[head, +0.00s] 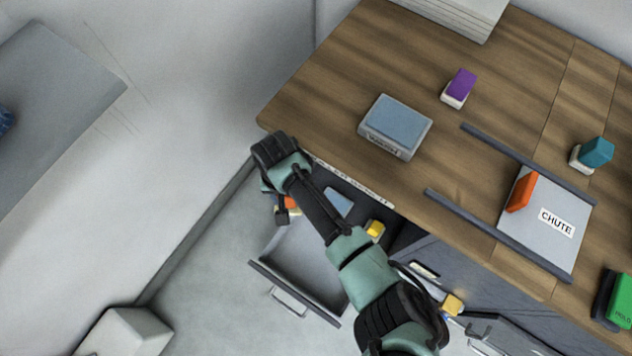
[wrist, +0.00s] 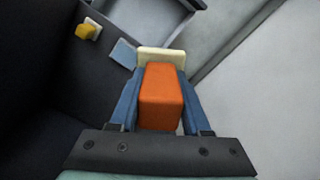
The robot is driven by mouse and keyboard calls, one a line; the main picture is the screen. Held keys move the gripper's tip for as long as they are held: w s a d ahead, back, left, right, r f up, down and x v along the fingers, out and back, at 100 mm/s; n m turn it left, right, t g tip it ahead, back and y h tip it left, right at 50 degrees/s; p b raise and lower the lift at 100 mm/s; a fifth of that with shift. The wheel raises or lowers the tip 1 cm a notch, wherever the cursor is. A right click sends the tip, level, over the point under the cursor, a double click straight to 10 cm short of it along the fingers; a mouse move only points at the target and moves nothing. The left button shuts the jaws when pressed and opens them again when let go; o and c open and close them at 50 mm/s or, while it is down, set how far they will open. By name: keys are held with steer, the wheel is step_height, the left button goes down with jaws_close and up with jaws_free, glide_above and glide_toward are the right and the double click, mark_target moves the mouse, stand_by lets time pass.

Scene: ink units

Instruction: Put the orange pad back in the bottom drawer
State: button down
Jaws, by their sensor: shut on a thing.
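My gripper (wrist: 159,80) is shut on the orange pad (wrist: 160,103), an orange block with a cream end, between its two blue fingers. In the head view my gripper (head: 283,208) hangs beyond the counter's left front edge, and a bit of the orange pad (head: 291,203) shows beside my wrist. The bottom drawer (head: 293,262) is pulled open below; its grey floor looks bare where seen. The drawer's corner (wrist: 165,12) shows at the top of the wrist view, ahead of the pad. My arm hides part of the drawer.
A yellow block (head: 375,229) and a blue pad (head: 339,203) lie near the counter front, above the drawer. Another orange block (head: 522,192) lies on the chute plate (head: 560,245). A blue-topped box (head: 395,122) and a purple block (head: 461,85) stand on the counter.

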steer(key=w+a+f+m+b, duration=0.1)
steer(key=w+a+f+b, duration=0.35)
steer(key=f+b, duration=0.4)
steer(key=m+b, duration=0.6)
steer(key=b, duration=2.9)
glide_above(314, 266)
step_height(314, 266, down, 44)
steer(key=shift+d+f, duration=0.1)
steer(key=shift+p, duration=0.3)
